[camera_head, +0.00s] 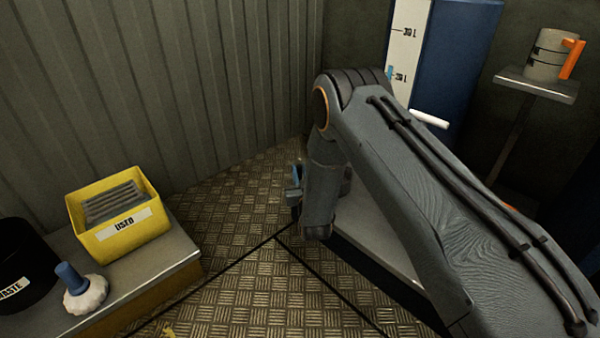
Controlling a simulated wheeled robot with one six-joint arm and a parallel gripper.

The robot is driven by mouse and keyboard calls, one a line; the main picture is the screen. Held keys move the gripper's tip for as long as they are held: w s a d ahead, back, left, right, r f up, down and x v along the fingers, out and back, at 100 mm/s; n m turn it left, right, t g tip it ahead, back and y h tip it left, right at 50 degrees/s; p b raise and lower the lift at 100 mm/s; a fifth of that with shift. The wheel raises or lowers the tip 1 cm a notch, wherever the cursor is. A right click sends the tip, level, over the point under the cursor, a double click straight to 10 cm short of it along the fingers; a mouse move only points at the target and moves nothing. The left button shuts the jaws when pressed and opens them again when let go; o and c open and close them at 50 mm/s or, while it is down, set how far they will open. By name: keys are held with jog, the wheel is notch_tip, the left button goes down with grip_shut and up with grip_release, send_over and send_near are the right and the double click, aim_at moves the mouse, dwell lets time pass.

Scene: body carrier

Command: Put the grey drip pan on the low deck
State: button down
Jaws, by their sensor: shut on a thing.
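My gripper (294,190) is mostly hidden behind the end of my own arm, near the picture's middle. Only its left edge shows, with a small blue part beside it. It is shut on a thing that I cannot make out. I cannot pick out the grey drip pan for certain. A low grey platform with a dark blue side (376,240), which may be the low deck, lies below and right of the gripper. My arm covers much of it.
A yellow bin marked USED (128,238) holds grey slats on the left bench (170,262). A blue-handled brush (82,290) and a black WASTE bin (22,265) are beside it. A jug (548,60) stands on a shelf (540,86) at right. The tread-plate floor (225,225) between is clear.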

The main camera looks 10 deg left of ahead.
jog(key=c, duration=1.7)
grip_release()
jog(key=shift+f, duration=0.1)
jog(key=shift+o, duration=0.2)
jog(key=p+v, duration=0.6)
jog(key=v, duration=0.6)
jog(key=a+r+g, duration=0.5)
jog(key=a+r, duration=0.1)
jog(key=r, duration=0.5)
jog(key=s+r+n+g+h, duration=0.1)
jog(key=s+r+g, duration=0.2)
jog(key=s+r, duration=0.45)
jog(key=s+d+r+g+h, duration=0.1)
jog(key=s+d+r+g, duration=0.2)
jog(key=s, duration=0.8)
jog(key=s+d+r+n+g+h, duration=0.1)
jog(key=s+d+r+g, duration=0.2)
jog(key=s+d+r, duration=0.3)
jog(key=s+d+r+n+g, duration=0.1)
jog(key=s+d+r+g, duration=0.2)
jog(key=s, duration=1.4)
notch_tip(320, 180, up, 2)
jog(key=shift+d+r+h, duration=0.1)
jog(key=shift+d+h, duration=0.3)
jog(key=shift+d, duration=0.35)
